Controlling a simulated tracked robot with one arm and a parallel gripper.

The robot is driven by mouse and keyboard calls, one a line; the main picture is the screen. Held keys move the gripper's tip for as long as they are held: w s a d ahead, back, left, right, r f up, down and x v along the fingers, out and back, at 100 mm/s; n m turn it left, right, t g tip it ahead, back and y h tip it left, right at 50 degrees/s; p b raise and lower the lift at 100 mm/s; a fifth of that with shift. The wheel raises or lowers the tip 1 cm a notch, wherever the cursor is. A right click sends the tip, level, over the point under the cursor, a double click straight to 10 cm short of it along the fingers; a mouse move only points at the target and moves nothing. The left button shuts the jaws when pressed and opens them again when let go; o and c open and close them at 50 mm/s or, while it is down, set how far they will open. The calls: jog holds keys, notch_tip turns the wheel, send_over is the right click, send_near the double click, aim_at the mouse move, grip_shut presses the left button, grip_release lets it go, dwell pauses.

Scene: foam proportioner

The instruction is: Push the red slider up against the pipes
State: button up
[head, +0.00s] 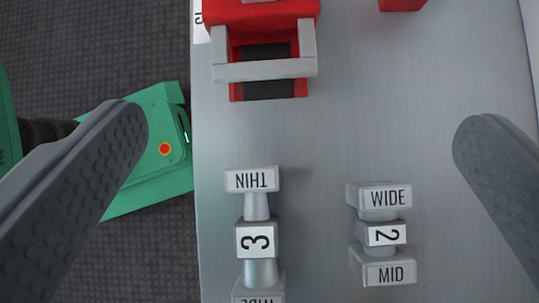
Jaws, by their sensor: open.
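A red part with a grey U-shaped bar (265,68) across it, which looks like the red slider (265,15), is at the top left of the grey panel, partly cut off by the frame edge. Two grey pipe pieces lie below it. The left pipe (261,272) carries labels THIN, 3 and a cut-off WIDE. The right pipe (380,215) carries WIDE, 2 and MID. A bare gap of panel separates the red part from the pipes. My gripper (300,125) is open and empty, its two fingers wide apart on either side of the pipes and touching neither.
The grey panel (340,120) is bare between the red part and the pipes. Another red piece (401,4) is cut off at the top edge. A white label (200,22), partly cut off, is at the panel's left edge. Dark floor (100,50) lies beyond that edge.

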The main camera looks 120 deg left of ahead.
aim_at(267, 67)
jog(key=shift+n+g+y, duration=0.3)
jog(key=shift+n+y, duration=0.1)
jog(key=shift+n, duration=0.2)
jog(key=f, duration=0.1)
jog(key=s+f, duration=0.1)
jog(key=f, duration=0.2)
jog(key=shift+s+d, duration=0.2)
jog(key=shift+s, duration=0.1)
jog(key=x, duration=1)
jog(key=shift+w+a+f, duration=0.1)
jog(key=shift+a+f, duration=0.05)
jog(key=shift+f, duration=0.1)
jog(key=shift+r, duration=0.1)
jog(key=c, duration=1.4)
jog(key=w+a+b, duration=0.1)
jog(key=a, duration=0.2)
jog(key=w+a+b, duration=0.1)
jog(key=a+b, duration=0.1)
jog(key=a, duration=0.2)
jog(key=w+a+b, duration=0.1)
jog(key=a+b, duration=0.1)
jog(key=a, duration=0.2)
jog(key=shift+w, duration=0.15)
jog(key=shift+w+a+r, duration=0.1)
jog(key=shift+a+r, duration=0.05)
jog(key=shift+a, duration=0.3)
